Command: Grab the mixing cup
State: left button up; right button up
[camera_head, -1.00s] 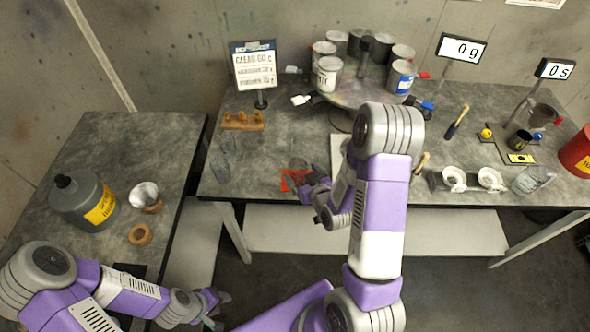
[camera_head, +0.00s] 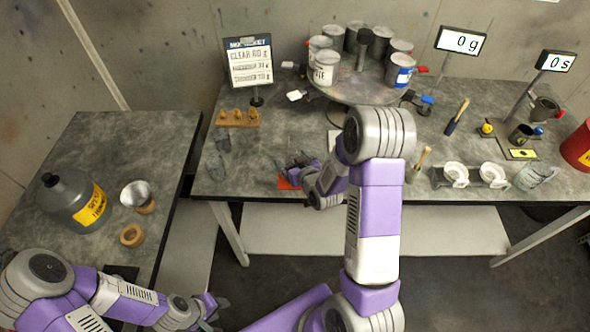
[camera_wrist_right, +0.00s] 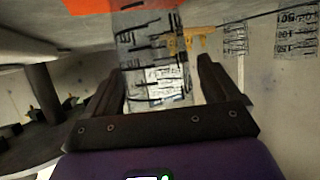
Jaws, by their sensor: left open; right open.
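The mixing cup (camera_wrist_right: 152,60) is clear with black graduation marks. In the right wrist view it stands against the orange-red mat (camera_wrist_right: 95,6), in line with the gap between my right fingers. My right gripper (camera_head: 296,172) is open over the mat (camera_head: 287,183) in the head view; its fingers (camera_wrist_right: 160,85) are spread to either side of the cup's lower part in the wrist view. I cannot tell whether either finger touches it. In the head view the cup is mostly hidden by the gripper. My left gripper (camera_head: 214,307) is open and empty at the lower left.
Other clear cups (camera_head: 221,142) stand left of the mat, near a wooden peg block (camera_head: 237,119). A turntable (camera_head: 350,90) with several cans is behind. Strainer cups (camera_head: 452,174) stand to the right. A grey jug (camera_head: 72,202) is on the left table.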

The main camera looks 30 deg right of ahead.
jog(key=c, duration=1)
jog(key=shift+c, duration=0.2)
